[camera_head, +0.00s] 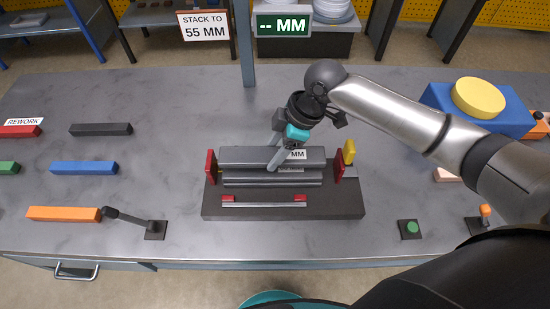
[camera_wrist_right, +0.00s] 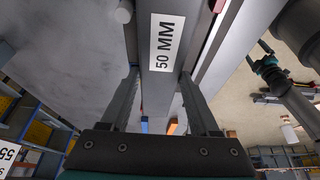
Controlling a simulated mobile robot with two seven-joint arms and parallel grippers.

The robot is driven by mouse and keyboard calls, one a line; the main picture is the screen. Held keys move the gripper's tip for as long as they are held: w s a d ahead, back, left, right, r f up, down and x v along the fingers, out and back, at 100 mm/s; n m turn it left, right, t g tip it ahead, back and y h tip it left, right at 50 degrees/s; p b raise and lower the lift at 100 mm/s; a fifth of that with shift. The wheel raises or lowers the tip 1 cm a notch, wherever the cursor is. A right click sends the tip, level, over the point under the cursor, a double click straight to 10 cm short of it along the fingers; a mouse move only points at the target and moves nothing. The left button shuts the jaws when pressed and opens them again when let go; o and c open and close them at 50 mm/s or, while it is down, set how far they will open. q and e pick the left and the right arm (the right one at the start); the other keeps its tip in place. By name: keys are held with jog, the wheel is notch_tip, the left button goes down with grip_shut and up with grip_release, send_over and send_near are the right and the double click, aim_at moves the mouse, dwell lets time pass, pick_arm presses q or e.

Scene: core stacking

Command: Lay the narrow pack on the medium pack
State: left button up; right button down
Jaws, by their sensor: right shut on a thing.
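My right gripper (camera_head: 272,156) reaches down over the dark fixture (camera_head: 215,207) and is shut on a long grey pack (camera_head: 245,156). In the right wrist view this pack, labelled 50 MM (camera_wrist_right: 167,45), lies between the two fingers (camera_wrist_right: 160,82). A second grey pack (camera_head: 245,177) with a partly hidden label shows just in front of and below it. I cannot tell from their widths which is narrow or medium, nor whether they touch. What seems to be my left gripper (camera_wrist_right: 268,66) shows small in the right wrist view; its jaws are unclear.
Red uprights (camera_head: 210,167) (camera_head: 340,166) and a yellow block (camera_head: 349,151) flank the packs. A thin rail with red ends (camera_head: 264,204) lies in front. Coloured bars (camera_head: 84,168) lie left, a blue block with yellow disc (camera_head: 478,97) right. A green button (camera_head: 409,229) stands front right.

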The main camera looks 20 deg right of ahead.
jog(key=shift+f, duration=1.65)
jog(key=shift+f+b, duration=0.1)
jog(key=shift+b, duration=0.2)
jog(key=shift+c, duration=0.6)
grip_release()
jog(key=shift+f, duration=0.1)
jog(key=p+v, duration=0.2)
jog(key=v, duration=1)
jog(key=shift+r, duration=0.2)
